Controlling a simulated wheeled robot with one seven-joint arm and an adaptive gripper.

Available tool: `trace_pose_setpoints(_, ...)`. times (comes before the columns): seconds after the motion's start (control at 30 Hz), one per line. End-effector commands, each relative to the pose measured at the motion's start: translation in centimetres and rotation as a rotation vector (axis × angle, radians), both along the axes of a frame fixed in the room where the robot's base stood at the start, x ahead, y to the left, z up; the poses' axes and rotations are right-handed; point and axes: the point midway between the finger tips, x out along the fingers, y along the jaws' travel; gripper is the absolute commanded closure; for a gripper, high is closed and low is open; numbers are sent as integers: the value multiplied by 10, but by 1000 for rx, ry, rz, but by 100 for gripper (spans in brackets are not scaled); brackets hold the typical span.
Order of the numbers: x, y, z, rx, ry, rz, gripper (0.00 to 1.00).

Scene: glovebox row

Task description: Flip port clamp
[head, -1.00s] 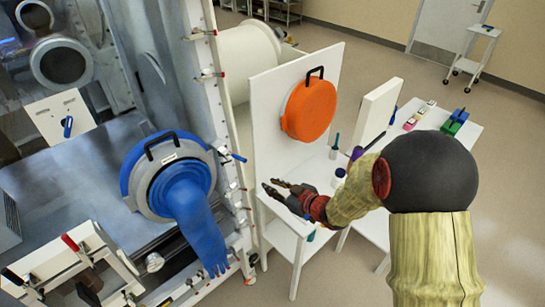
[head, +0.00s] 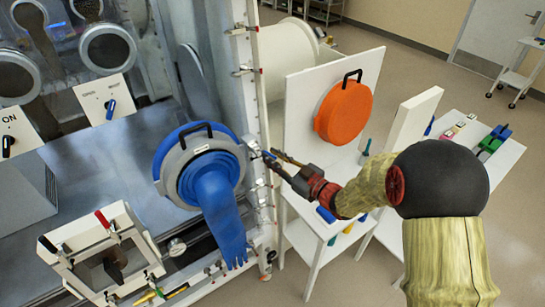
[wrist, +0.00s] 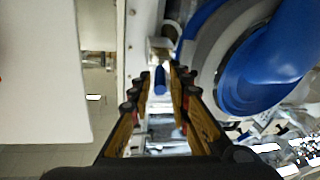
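The glove port (head: 170,165) is a grey ring with a blue glove (head: 218,205) hanging from it and a black handle on top. The port clamp (head: 271,156) shows as a small blue lever at the ring's right side. My gripper (head: 272,157) is at this lever, its fingers pointing left towards the port. In the wrist view, my gripper (wrist: 162,82) is open, with the blue lever (wrist: 160,79) between and just beyond the fingertips. I cannot tell whether a finger touches it. The glove port (wrist: 215,75) is close on the right there.
A white panel with an orange round cover (head: 343,112) stands right of the port, above a white cart (head: 318,238). The glovebox frame edge (head: 262,110) with several latches is beside my gripper. A toggle-clamp fixture (head: 105,250) is at lower left.

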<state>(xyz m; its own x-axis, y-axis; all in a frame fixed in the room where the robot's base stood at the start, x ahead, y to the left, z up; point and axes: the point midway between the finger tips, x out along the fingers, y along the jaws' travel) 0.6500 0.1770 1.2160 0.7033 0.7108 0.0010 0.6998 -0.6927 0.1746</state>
Motion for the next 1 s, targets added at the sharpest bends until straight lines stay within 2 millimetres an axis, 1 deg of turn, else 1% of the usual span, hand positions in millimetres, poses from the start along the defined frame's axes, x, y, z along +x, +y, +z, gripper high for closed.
trace_pose_setpoints(0.1, 3, 4, -1, 0, 1, 0, 81)
trace_pose_setpoints(0.33, 3, 4, -1, 0, 1, -1, 81)
trace_pose_setpoints(0.67, 3, 3, -1, -1, 2, -1, 100)
trace_pose_setpoints(1.0, 3, 3, -1, -1, 2, 0, 100)
